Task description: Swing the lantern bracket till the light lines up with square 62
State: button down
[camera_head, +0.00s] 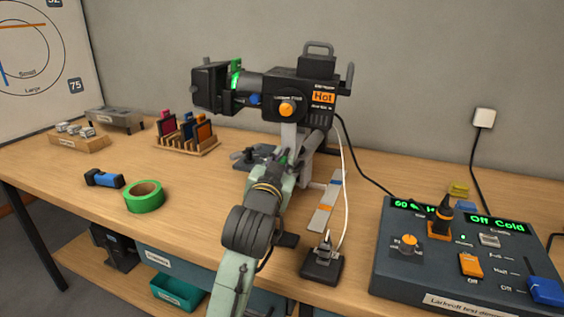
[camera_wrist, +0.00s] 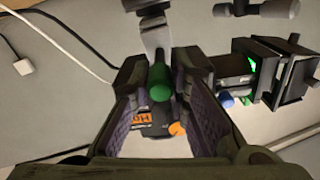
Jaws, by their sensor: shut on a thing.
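The lantern (camera_head: 315,95) is a black stage light with an orange "Hot" label, carried on a grey bracket (camera_head: 289,137) above the bench. Its front, with a green-lit edge, points left. My gripper (camera_head: 281,165) is low at the bracket. In the wrist view, my gripper (camera_wrist: 160,84) is shut on a green-ended handle (camera_wrist: 160,75) at the bracket (camera_wrist: 155,37). The lantern (camera_wrist: 150,125) shows behind it. The white board (camera_head: 45,60) at left has ring lines and a square marked 75. Another square at its top edge is cut off. No light patch is clear on it.
A control desk (camera_head: 455,260) with faders and green displays stands at right. A green tape roll (camera_head: 144,196), a blue torch-like item (camera_head: 104,179) and a rack of coloured frames (camera_head: 187,140) lie left. Cables hang behind the lantern. A black switch box (camera_head: 322,265) stands near the front edge.

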jog(key=shift+d, duration=0.15)
jog(key=c, duration=1.5)
grip_release()
jog(key=shift+s, duration=0.1)
jog(key=s, duration=0.2)
jog(key=s+a, duration=0.1)
jog(key=s, duration=0.4)
jog(key=shift+s+a, duration=0.1)
jog(key=shift+a, duration=0.2)
